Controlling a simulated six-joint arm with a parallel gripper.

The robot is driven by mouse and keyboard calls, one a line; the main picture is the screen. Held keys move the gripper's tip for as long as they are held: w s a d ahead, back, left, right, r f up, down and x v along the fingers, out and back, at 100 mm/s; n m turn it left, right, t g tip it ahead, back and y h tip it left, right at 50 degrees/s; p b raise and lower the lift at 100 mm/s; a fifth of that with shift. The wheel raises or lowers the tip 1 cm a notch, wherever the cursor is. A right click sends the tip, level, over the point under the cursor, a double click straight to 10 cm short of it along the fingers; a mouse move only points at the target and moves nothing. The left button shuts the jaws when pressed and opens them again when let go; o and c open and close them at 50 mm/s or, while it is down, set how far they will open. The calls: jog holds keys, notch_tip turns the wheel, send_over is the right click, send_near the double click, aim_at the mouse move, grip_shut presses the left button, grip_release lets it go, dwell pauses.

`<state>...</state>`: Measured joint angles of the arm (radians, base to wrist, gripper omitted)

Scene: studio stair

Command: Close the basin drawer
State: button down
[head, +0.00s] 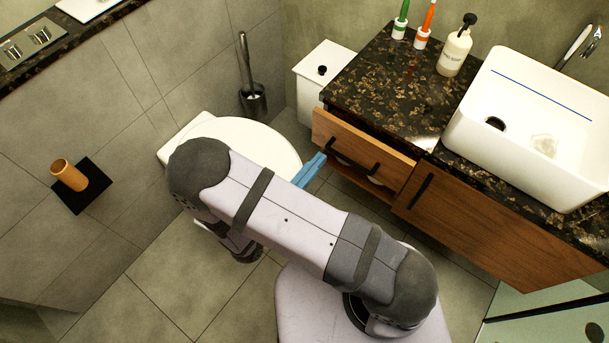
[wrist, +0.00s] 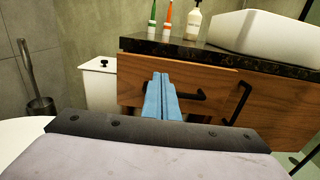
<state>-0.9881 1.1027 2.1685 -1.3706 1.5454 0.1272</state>
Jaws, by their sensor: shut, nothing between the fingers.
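The basin drawer (head: 335,129) has a wooden front and sits under the dark stone counter. It stands partly out, with a dark gap behind its front edge in the head view. Its black bar handle (head: 354,158) runs along the front. The drawer front also shows in the wrist view (wrist: 215,78), with the handle (wrist: 190,96) partly hidden by my fingers. My gripper (head: 318,160) has blue fingers, shut and empty, pointing at the drawer front near the left part of the handle. In the wrist view my fingertips (wrist: 160,76) overlap the front; I cannot tell whether they touch it.
A wooden cabinet door (head: 455,212) with a black handle is right of the drawer. The counter (head: 385,85) carries a white basin (head: 520,130), a soap bottle (head: 454,52) and two toothbrushes in holders. A toilet (head: 255,140) and a white bin (head: 315,75) stand left.

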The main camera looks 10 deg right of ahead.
jog(key=shift+v, duration=2.25)
jog(key=c, duration=2.2)
grip_release()
jog(key=o, duration=0.4)
jog(key=shift+d, duration=0.2)
jog(key=w+d+r+m+g+h+p, duration=0.1)
jog(key=w+d+r+m+g+h, duration=0.1)
jog(key=d+r+m+g, duration=0.45)
jog(key=w+d+r+m+g+h+p, duration=0.1)
jog(key=w+d+r+m+g+h, duration=0.2)
jog(key=d, duration=0.7)
jog(key=s+d+r+m+g+y, duration=0.4)
jog(key=s+d+m+g+y, duration=0.2)
jog(key=s+d+m+g, duration=0.3)
jog(key=w+a+f+t+y, duration=0.2)
jog(key=w+a+f+y, duration=0.1)
jog(key=a, duration=0.2)
jog(key=w+a+f+t+y, duration=0.3)
jog(key=w+a, duration=0.1)
jog(key=a, duration=0.1)
jog(key=w+a+f+t+y, duration=0.2)
jog(key=w+a+f+y, duration=0.1)
jog(key=a+y, duration=0.1)
jog(key=shift+w+a+n, duration=0.2)
jog(key=shift+a+n, duration=0.05)
jog(key=shift+a, duration=0.65)
